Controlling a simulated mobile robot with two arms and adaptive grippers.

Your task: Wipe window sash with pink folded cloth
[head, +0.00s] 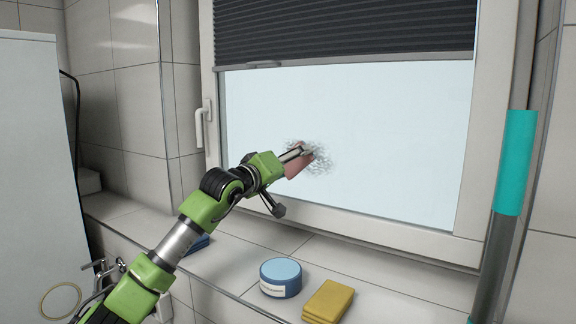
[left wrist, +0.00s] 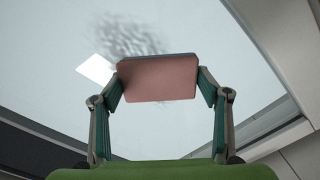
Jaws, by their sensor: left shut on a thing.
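The window sash (head: 467,150) has a white frame around a pale pane. A grey speckled smudge (head: 318,164) lies on the pane, and it also shows in the left wrist view (left wrist: 135,35). The pink folded cloth (head: 296,167) is at the smudge and covers part of it in the head view. My left gripper (head: 302,152) is shut on the cloth, which spans between its two fingers in the left wrist view (left wrist: 157,80). I cannot tell whether the cloth touches the glass. My right gripper is not in view.
A dark pleated blind (head: 345,28) covers the window's top. A white handle (head: 203,122) is on the frame's left. On the tiled sill stand a blue-lidded tub (head: 281,278), a yellow folded cloth (head: 328,302) and a blue item (head: 198,244) partly behind my arm. A teal-and-grey pole (head: 515,165) stands right.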

